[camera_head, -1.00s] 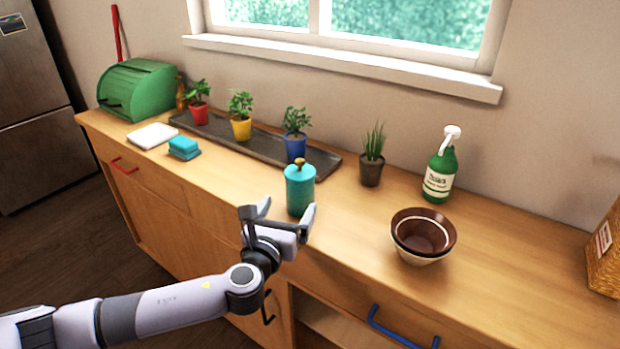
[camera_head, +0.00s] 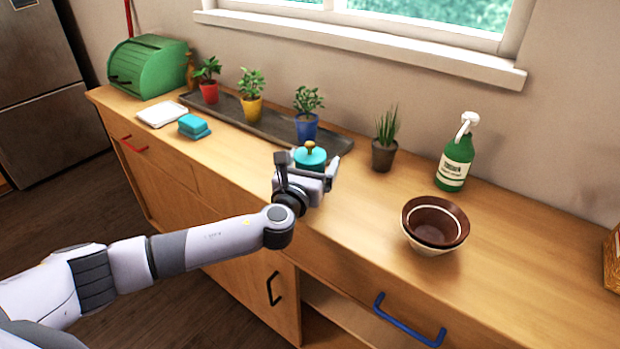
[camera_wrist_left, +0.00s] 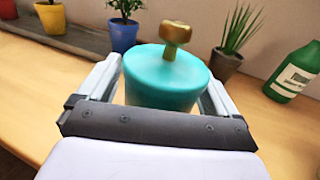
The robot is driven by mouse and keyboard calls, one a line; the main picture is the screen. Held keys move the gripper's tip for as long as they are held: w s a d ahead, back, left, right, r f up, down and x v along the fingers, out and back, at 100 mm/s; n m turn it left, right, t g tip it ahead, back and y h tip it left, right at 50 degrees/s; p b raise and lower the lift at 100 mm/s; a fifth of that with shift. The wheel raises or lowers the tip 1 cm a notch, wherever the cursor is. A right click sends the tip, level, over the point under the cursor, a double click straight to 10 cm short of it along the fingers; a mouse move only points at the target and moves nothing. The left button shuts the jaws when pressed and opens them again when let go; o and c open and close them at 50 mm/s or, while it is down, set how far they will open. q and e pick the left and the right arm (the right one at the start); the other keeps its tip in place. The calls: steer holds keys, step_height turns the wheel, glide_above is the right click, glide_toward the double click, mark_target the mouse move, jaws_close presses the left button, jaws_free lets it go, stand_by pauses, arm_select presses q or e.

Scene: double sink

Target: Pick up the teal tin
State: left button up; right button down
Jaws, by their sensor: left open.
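The teal tin (camera_head: 310,156) stands upright on the wooden counter, with a brass-coloured knob on its lid. In the head view my left gripper (camera_head: 306,172) hides its lower part. In the left wrist view the tin (camera_wrist_left: 165,80) sits between the two fingers of the left gripper (camera_wrist_left: 165,95), one finger on each side. The fingers are open, and I cannot tell whether either one touches the tin. My right gripper is not in view.
A dark tray (camera_head: 262,143) with potted plants lies behind the tin. A small dark pot (camera_head: 384,155), a green spray bottle (camera_head: 456,162) and stacked brown bowls (camera_head: 434,224) stand to the right. Teal sponges (camera_head: 194,126) lie to the left. The counter between tin and bowls is clear.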

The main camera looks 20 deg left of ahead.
arm_select(q)
steer(key=shift+w, duration=0.25)
steer(key=c, duration=1)
steer(key=shift+c, duration=0.5)
steer(key=shift+r, duration=0.1)
